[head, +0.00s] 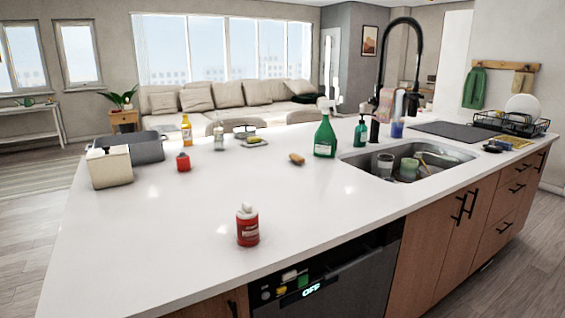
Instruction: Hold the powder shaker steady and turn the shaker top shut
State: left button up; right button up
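The powder shaker (247,229) stands upright on the white island counter, near the front edge, a little left of the middle of the head view. It has a red body with a pale label. Its shaker top (246,209) is whitish and sits on the body, with a small raised part. The picture is too small to tell whether the top is open or shut. Nothing touches the shaker. Neither of my grippers is in view.
The counter (150,235) around the shaker is clear. A green spray bottle (325,137) stands by the sink (345,163), which holds dishes. A dishwasher (340,285) is below.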

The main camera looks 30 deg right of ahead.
aim_at(246, 211)
jog(key=l, duration=0.7)
jog(key=k+l, duration=0.15)
jog(key=l, duration=0.55)
